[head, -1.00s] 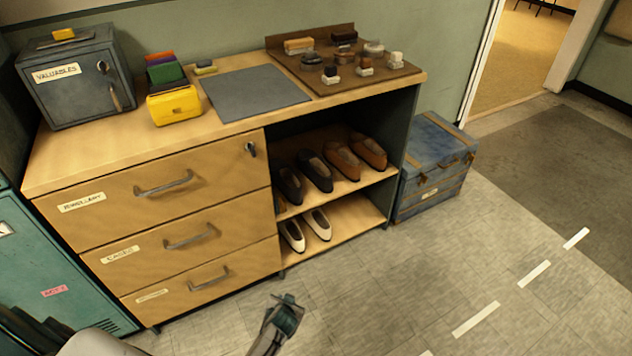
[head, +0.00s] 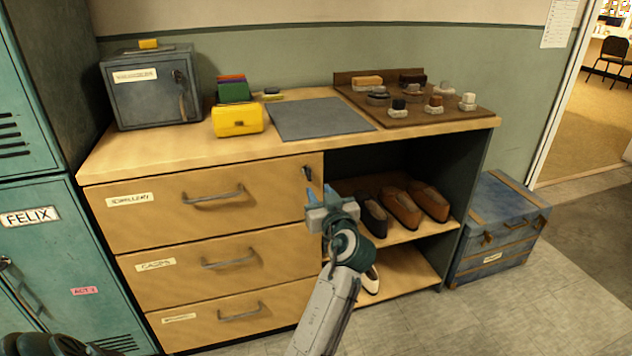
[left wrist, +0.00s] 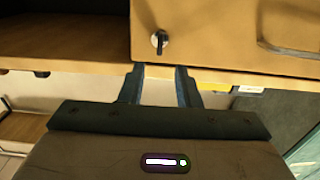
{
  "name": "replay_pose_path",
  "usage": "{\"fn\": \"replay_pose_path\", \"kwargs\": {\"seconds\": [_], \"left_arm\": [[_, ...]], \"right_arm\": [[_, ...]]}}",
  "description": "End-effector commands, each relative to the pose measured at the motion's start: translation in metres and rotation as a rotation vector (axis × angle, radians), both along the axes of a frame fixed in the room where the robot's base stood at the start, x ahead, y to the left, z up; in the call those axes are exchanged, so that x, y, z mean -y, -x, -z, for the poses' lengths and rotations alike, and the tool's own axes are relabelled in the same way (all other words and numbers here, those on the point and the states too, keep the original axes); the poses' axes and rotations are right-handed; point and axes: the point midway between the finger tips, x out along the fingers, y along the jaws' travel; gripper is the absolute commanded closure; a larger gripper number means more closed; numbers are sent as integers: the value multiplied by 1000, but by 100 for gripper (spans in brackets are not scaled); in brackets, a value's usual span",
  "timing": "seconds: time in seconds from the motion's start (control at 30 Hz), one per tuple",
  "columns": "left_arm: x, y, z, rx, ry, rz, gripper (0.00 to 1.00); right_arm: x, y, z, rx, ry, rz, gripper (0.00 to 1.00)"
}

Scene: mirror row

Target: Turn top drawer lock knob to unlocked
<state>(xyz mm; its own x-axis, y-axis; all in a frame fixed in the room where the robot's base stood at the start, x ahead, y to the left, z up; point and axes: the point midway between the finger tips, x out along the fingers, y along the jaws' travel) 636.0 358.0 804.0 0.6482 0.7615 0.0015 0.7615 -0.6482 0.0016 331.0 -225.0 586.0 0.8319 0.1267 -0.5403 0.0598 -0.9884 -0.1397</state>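The top drawer (head: 150,221) is shut in the wooden cabinet, with a bar handle (head: 213,194). Its small lock knob (head: 307,173), dark with a metal rim, sits at the drawer's upper right corner. The knob also shows in the left wrist view (left wrist: 160,42), which looks upside down. Its exact turn setting is too small to read. My left gripper (head: 322,194) is just below and right of the knob in the head view, apart from it. In the left wrist view its fingers (left wrist: 164,78) are spread with nothing between them. My right gripper is out of view.
Open shelves with shoes (head: 402,207) are right of the drawers, beside my left gripper. A blue trunk (head: 500,220) stands right.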

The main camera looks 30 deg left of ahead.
Motion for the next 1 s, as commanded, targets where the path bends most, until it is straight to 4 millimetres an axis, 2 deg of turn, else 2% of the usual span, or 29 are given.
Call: {"fn": "replay_pose_path", "kwargs": {"seconds": [0.2, 0.4, 0.8, 0.93, 0.97, 1.0], "left_arm": [[-33, -28, -1, -1, -5, -1, 70], [-52, -45, 0, -2, -3, 0, 70], [-58, -50, 1, -1, 0, 2, 70], [-57, -50, 1, -2, -1, 2, 96], [-57, -50, 1, -2, -1, 2, 100], [-57, -50, 1, -2, -1, 2, 100]], "right_arm": [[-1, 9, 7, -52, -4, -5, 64], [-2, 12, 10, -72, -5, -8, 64], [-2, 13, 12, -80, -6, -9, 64], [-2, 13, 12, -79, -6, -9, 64], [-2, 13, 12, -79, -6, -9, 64], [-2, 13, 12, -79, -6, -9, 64]]}}
